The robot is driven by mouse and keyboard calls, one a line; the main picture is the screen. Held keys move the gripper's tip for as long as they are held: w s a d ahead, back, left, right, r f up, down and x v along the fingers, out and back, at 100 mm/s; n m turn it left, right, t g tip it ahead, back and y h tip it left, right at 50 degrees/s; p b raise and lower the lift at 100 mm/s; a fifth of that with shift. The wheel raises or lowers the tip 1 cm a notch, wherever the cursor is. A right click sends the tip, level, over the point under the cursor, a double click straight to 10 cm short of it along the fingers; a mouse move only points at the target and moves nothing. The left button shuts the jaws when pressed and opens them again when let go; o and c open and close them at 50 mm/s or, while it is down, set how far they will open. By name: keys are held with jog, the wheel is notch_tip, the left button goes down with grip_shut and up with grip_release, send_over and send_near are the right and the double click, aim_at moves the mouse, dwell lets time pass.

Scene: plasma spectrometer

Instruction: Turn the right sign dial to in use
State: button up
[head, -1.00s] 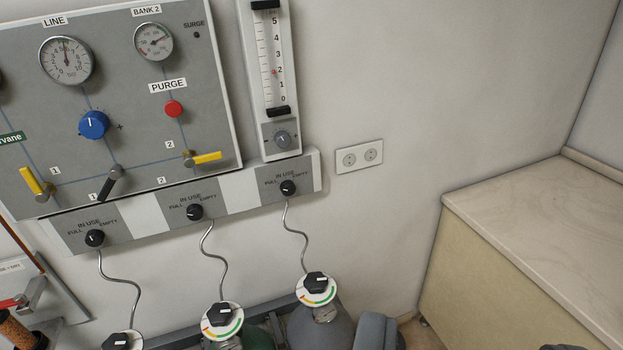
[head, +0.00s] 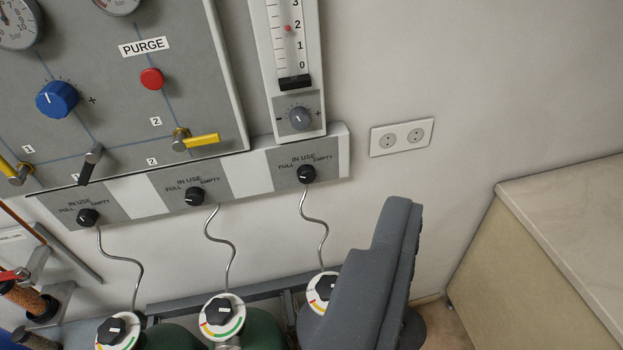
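The right sign dial (head: 306,174) is a small black knob on the right grey panel of the sign strip, below the flow meter. FULL, IN USE and EMPTY are printed around it from left to right. Its pointer mark is too small to read surely. My gripper (head: 403,205) rises from the lower right as a grey finger shape, its tip to the right of and a little below the dial, apart from it. A darker part shows behind this finger, so the opening between the fingers cannot be judged. Nothing held is visible.
The middle dial (head: 195,197) and left dial (head: 87,217) sit on the same strip (head: 242,181). Gas cylinders with black-knobbed valves (head: 222,315) and thin curved tubes stand below. A wall socket (head: 402,137) is right of the strip. A counter (head: 570,210) stands at right.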

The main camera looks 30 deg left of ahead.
jog(key=w+a+f+n+p, duration=0.1)
jog(key=w+f, duration=0.2)
jog(key=w, duration=0.3)
jog(key=w+a+f+n+p, duration=0.1)
jog(key=w+f+n, duration=0.15)
jog(key=w, duration=0.35)
jog(key=n+y+p, duration=0.5)
jog(key=n+y, duration=0.4)
jog(key=n, duration=0.3)
send_near(307, 179)
jog(key=p+x, duration=0.1)
jog(key=x, duration=0.8)
jog(key=c, duration=1)
